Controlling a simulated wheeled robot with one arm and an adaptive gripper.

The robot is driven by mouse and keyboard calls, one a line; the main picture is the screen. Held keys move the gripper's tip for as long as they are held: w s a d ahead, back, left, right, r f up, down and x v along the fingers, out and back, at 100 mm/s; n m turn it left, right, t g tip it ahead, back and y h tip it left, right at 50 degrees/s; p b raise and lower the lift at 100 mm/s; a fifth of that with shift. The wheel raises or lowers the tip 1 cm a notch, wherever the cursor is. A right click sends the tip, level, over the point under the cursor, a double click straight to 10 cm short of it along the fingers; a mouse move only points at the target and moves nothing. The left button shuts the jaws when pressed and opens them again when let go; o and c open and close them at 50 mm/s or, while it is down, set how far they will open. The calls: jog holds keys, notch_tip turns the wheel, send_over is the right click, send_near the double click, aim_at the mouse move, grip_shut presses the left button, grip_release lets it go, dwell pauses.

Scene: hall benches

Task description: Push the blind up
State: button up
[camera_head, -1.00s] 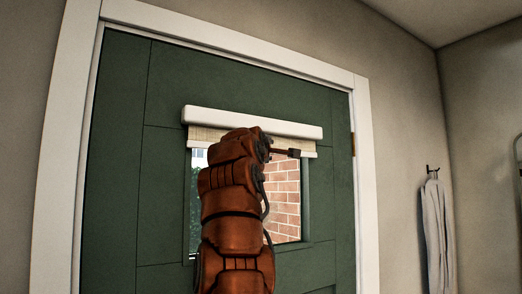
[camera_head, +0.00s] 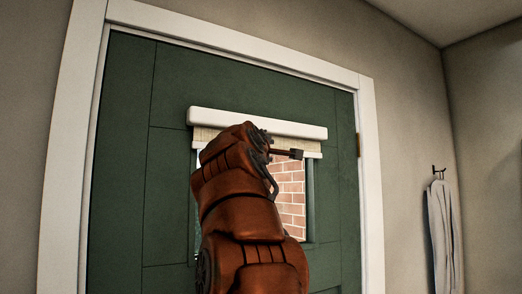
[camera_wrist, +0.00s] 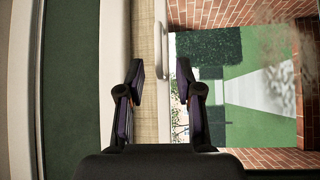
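The blind (camera_head: 210,134) is a beige strip under a white cassette (camera_head: 258,122) at the top of the window in the green door. It is mostly rolled up, with a pale bottom bar (camera_head: 312,155). In the wrist view, turned sideways, the beige fabric (camera_wrist: 147,40) and bottom bar (camera_wrist: 165,25) run vertically. My gripper (camera_wrist: 160,72) is open there, its dark fingers apart on either side of the bar's line. I cannot tell whether they touch it.
The green door (camera_head: 120,170) sits in a white frame (camera_head: 70,150). Brick wall (camera_head: 290,195) shows through the window, and lawn (camera_wrist: 260,60) shows in the wrist view. A grey garment (camera_head: 441,235) hangs on a hook at the right. The door's left side is clear.

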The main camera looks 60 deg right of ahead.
jog(key=v, duration=0.6)
jog(key=shift+a+f, duration=0.1)
jog(key=shift+a, duration=0.05)
dwell(0.3)
